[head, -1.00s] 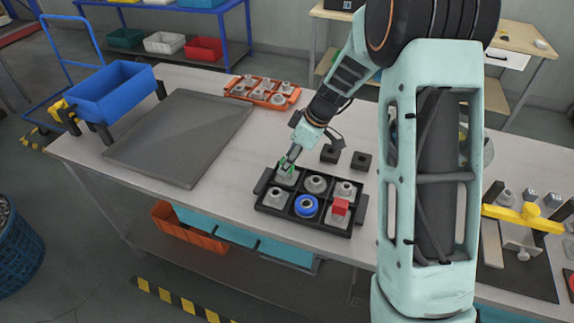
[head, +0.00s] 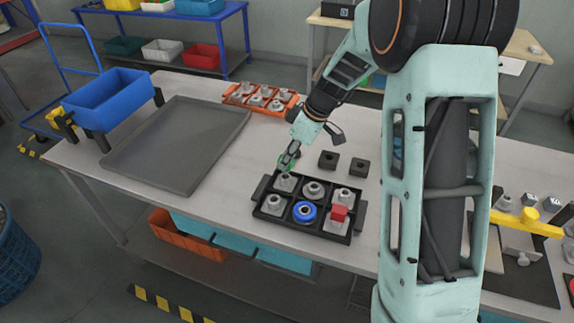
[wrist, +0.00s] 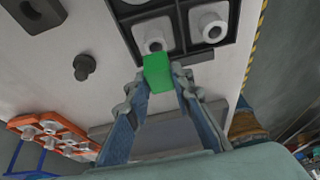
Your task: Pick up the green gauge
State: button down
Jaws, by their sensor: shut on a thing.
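The green gauge (wrist: 158,72) is a small green block between my fingertips in the wrist view. In the head view only a bit of green (head: 283,161) shows, partly hidden by my fingers. My gripper (head: 288,164) is shut on it, just above the back-left compartment of the black tray (head: 359,217). A grey flanged part (head: 286,183) sits in that compartment under the gauge. In the wrist view the gauge overlaps the tray's edge, close to that grey part (wrist: 154,38).
The tray also holds several grey parts, a blue ring (head: 304,212) and a red block (head: 339,213). A flat grey tray (head: 150,172) lies left, an orange tray (head: 235,100) behind. Bare tabletop lies between the trays.

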jog(key=s+r+b, duration=0.3)
jog(key=s+r, duration=0.6)
jog(key=s, duration=0.5)
jog(key=shift+a+r, duration=0.35)
jog(key=shift+a, duration=0.1)
